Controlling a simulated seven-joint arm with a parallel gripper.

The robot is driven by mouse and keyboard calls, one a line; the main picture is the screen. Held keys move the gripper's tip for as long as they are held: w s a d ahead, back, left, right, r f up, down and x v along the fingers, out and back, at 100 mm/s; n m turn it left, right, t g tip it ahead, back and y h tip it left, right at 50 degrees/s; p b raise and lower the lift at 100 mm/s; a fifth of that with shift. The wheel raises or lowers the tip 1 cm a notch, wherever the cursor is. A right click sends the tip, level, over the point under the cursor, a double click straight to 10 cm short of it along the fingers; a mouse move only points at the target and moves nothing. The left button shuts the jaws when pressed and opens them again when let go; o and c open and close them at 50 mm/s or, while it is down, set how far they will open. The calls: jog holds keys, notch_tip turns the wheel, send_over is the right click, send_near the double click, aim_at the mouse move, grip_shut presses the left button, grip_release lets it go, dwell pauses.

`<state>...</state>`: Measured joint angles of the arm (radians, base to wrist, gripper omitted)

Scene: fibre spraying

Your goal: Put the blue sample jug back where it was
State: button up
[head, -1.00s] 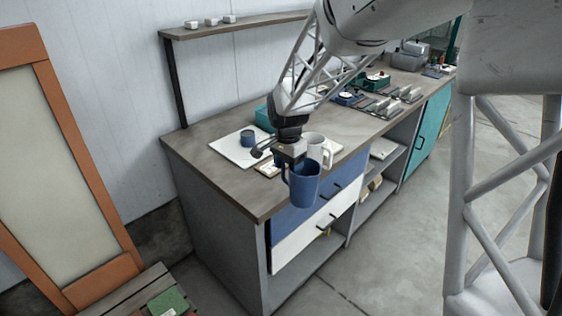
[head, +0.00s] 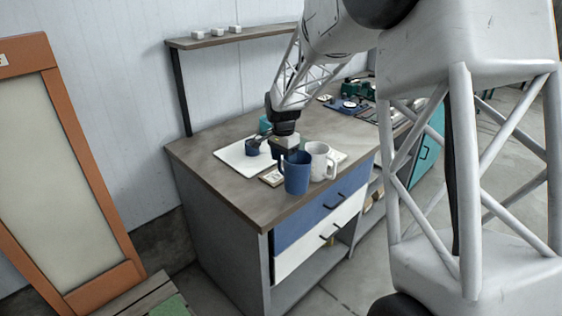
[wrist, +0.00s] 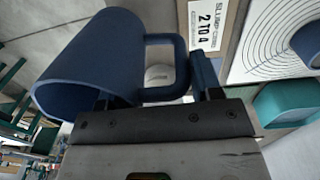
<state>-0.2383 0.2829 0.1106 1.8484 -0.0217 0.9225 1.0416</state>
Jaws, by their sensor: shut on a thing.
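The blue sample jug (head: 297,174) is upright at the front of the workbench, left of a white mug (head: 319,158). My gripper (head: 287,149) is shut on its handle side. I cannot tell whether the jug's base touches the bench top. In the wrist view the jug (wrist: 105,60) fills the upper left, and its handle reaches between the fingers of my gripper (wrist: 160,92). A label card (head: 271,177) lies on the bench just left of the jug; in the wrist view the card (wrist: 208,25) reads "2 TO 4".
A white board (head: 232,156) with printed rings, seen in the wrist view (wrist: 270,62), lies behind the card. A small blue cup (head: 252,148) stands on it, with a teal container (head: 265,125) behind. The bench's front left corner (head: 235,195) is clear.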

jog(key=shift+w+a+f, duration=0.1)
jog(key=shift+w+a, duration=0.1)
jog(key=shift+w, duration=0.55)
jog(key=shift+w+a+f, duration=0.1)
jog(key=shift+w+a, duration=0.05)
jog(key=shift+w, duration=0.6)
jog(key=shift+w+a+f, duration=0.1)
jog(key=shift+w+f, duration=0.1)
jog(key=shift+f, duration=0.65)
jog(key=shift+w+f, duration=0.2)
jog(key=shift+f, duration=0.65)
jog(key=shift+f, duration=0.1)
jog(key=o, duration=1.4)
jog(key=shift+o, duration=0.2)
